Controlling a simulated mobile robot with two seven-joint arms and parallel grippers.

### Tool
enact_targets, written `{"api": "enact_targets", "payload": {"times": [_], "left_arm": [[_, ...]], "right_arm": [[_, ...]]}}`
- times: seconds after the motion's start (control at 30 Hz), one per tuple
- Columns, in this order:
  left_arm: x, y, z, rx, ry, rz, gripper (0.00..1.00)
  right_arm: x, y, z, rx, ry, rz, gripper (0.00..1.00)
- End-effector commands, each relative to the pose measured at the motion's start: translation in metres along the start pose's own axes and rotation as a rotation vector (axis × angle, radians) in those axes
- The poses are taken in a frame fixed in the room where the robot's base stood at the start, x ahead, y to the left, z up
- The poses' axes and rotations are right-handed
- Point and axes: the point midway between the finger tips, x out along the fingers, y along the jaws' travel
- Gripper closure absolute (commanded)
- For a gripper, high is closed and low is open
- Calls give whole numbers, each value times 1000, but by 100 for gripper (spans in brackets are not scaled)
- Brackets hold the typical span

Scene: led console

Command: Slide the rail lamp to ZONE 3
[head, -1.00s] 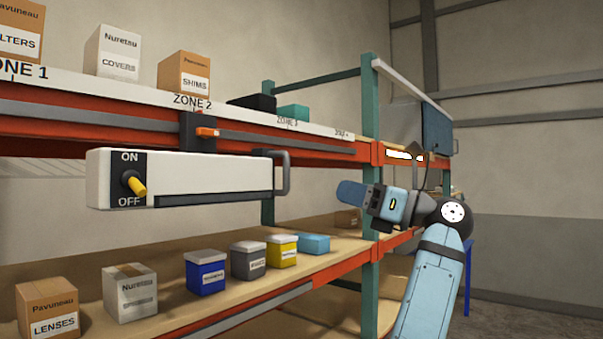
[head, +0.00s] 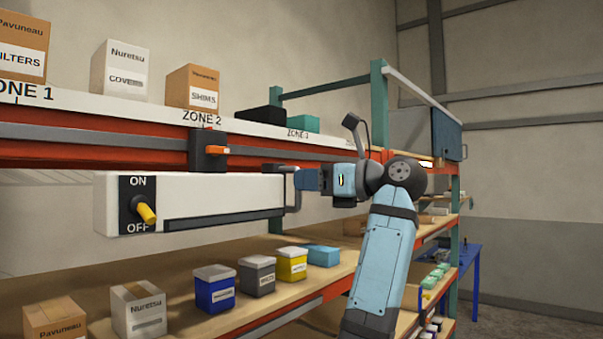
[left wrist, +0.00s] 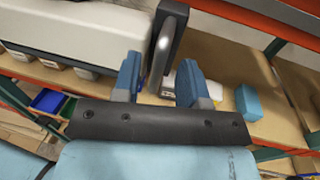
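The rail lamp (head: 200,204) is a long white box with a yellow ON/OFF switch (head: 146,212) pointing towards OFF. It hangs from a dark carriage (head: 206,150) with an orange latch (head: 213,150), below the ZONE 2 label (head: 202,118). The ZONE 3 label (head: 298,134) is further right on the shelf edge. My left gripper (head: 303,180) is at the grey handle (head: 294,194) on the lamp's right end. In the left wrist view its blue fingers (left wrist: 158,78) are apart, with the handle (left wrist: 165,45) between them. Whether they touch it is unclear. My right gripper is out of view.
The grey rail (head: 270,156) runs along the orange beam to the right. Boxes, including SHIMS (head: 192,88), stand on the shelf above. The lower shelf holds several bins, such as a yellow one (head: 292,263), below the lamp. A green upright (head: 379,105) stands behind my arm.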

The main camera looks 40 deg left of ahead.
Motion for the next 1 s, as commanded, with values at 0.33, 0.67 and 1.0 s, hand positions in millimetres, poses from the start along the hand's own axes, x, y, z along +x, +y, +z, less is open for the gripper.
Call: {"api": "enact_targets", "payload": {"times": [0.33, 0.67, 1.0], "left_arm": [[22, 0, 0, 1, -1, -1, 61], [21, 0, 0, 1, 0, -1, 95], [24, 0, -1, 0, 0, 0, 100]], "right_arm": [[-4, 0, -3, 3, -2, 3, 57], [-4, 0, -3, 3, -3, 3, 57], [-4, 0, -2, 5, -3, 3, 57]]}}
